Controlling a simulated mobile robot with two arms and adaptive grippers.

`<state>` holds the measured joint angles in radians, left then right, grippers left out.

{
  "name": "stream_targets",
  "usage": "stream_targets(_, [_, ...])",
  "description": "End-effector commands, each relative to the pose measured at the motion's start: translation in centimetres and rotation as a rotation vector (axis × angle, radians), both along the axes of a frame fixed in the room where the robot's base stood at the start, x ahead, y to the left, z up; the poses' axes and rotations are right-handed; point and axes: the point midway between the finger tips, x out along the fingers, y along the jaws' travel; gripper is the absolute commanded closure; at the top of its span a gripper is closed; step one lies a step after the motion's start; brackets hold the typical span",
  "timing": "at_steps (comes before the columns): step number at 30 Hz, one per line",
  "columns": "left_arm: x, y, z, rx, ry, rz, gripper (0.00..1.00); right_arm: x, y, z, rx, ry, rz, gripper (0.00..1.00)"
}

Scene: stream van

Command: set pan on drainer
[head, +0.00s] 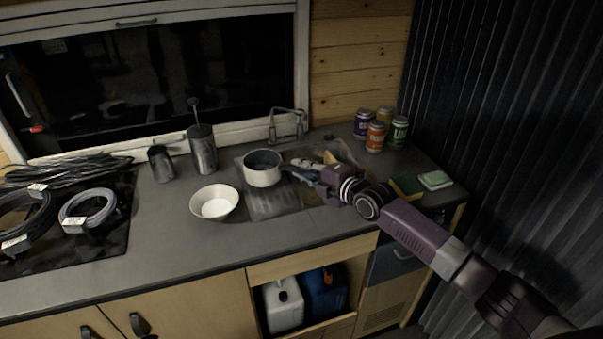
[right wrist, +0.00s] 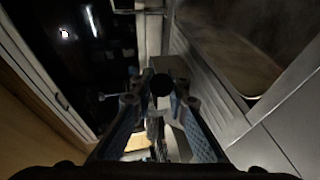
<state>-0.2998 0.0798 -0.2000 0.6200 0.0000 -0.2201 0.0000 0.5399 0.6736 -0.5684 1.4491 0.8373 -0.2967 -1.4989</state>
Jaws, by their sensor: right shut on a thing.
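My right gripper (head: 293,171) reaches in from the right and is shut on the pan's handle side; the fingers hide most of the handle. In the right wrist view the fingers (right wrist: 160,92) close around a dark piece, and the ribbed drainer (right wrist: 203,75) shows beyond. My left gripper is not in view.
A white bowl (head: 215,203) stands left of the drainer. Dark canisters (head: 202,150) stand behind it, and the tap (head: 287,122) is at the back. Several cans (head: 376,137), a sponge (head: 406,187) and a soap dish (head: 435,180) are at the right. Cable coils (head: 87,209) lie left.

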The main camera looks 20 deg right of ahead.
Motion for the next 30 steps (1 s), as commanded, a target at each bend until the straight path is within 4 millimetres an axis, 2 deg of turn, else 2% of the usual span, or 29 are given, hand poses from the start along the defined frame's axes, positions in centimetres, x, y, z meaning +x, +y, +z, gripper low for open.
stream_targets(4, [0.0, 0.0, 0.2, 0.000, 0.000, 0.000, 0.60, 0.1, 0.0, -1.5, 0.002, -0.003, -0.002, 1.00])
stream_targets(17, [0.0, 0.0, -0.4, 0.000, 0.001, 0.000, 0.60, 0.1, 0.0, -2.2, 0.001, -0.006, -0.001, 1.00])
stream_targets(18, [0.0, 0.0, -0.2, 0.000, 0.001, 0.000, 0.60, 0.0, 0.0, -2.2, 0.000, -0.002, -0.001, 0.81])
stream_targets(21, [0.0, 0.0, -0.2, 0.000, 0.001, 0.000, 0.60, 0.0, 0.0, -2.2, 0.000, -0.002, -0.001, 0.70])
stream_targets(30, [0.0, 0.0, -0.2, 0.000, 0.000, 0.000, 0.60, 0.0, 0.0, -2.1, 0.000, -0.002, -0.001, 0.68])
